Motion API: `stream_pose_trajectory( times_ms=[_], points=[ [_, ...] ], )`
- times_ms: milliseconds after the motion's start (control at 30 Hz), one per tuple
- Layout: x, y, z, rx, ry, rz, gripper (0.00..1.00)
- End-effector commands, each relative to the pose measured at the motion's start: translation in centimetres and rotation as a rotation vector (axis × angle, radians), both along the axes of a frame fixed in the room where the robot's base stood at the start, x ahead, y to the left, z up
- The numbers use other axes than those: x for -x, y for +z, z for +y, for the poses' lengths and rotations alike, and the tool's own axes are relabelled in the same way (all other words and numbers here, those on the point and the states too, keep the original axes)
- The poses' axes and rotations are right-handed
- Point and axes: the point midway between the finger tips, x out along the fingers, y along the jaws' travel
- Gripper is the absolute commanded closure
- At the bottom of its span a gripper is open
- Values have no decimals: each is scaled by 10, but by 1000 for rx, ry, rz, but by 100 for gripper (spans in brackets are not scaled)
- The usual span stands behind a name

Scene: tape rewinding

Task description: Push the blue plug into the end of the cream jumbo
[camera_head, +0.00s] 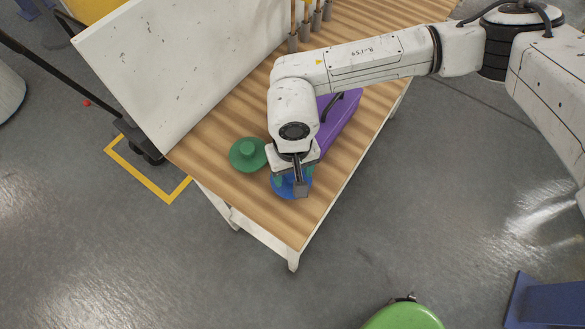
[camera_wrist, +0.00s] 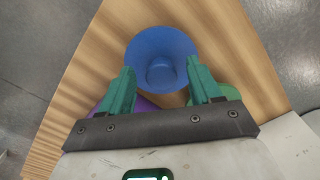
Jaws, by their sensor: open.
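The blue plug (camera_head: 284,188) sits on the wooden table near its front corner, partly hidden under my gripper in the head view. In the wrist view the blue plug (camera_wrist: 161,52) shows as a round disc with a raised knob, just beyond my fingertips. My gripper (camera_wrist: 160,76) is open and empty, its two green fingers apart on either side of the knob's line. It also shows in the head view (camera_head: 293,181), pointing down over the plug. I cannot make out a cream jumbo in either view.
A green plug-like disc (camera_head: 248,153) stands on the table left of my gripper. A purple object (camera_head: 341,118) with a dark handle lies behind my gripper. A white panel (camera_head: 187,62) stands along the table's left side. Several upright posts (camera_head: 310,20) stand at the back.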

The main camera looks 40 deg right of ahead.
Motion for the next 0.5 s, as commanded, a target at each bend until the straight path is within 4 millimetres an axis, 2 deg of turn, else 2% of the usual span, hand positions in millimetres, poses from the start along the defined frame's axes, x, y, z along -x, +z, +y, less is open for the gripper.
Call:
stream_pose_trajectory(
  times_ms=[167, 500],
  points=[
    [-1, 6, 0, 1, 1, -2, 37],
    [-5, 48, 3, 3, 5, -4, 37]
  ],
)
